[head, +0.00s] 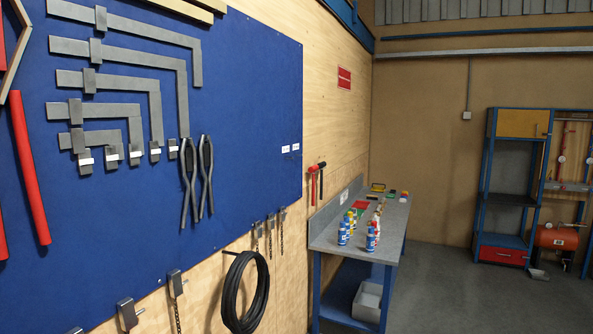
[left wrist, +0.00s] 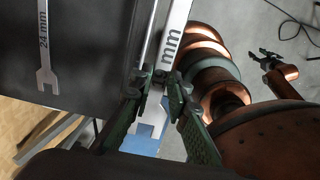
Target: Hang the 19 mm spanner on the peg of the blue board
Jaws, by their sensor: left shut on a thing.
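The blue board (head: 250,90) fills the left of the head view. Two small white labels (head: 291,148) sit near its right edge; I cannot make out a bare peg by them. In the left wrist view my left gripper (left wrist: 158,92) is shut on a silver spanner (left wrist: 174,38). Only "mm" of its marking shows; the number is hidden or out of frame. An open jaw end (left wrist: 150,126) shows below the fingers. A 24 mm spanner (left wrist: 44,45) is on a dark surface at the left. My right gripper (left wrist: 268,57) is small at the right, its opening unclear.
Steel squares (head: 184,100) and two dark plier-like tools (head: 206,175) hang on the board. A black cable coil (head: 232,300) hangs below it. A grey bench (head: 330,232) with bottles stands along the wall. The floor (head: 450,290) right of the bench is clear.

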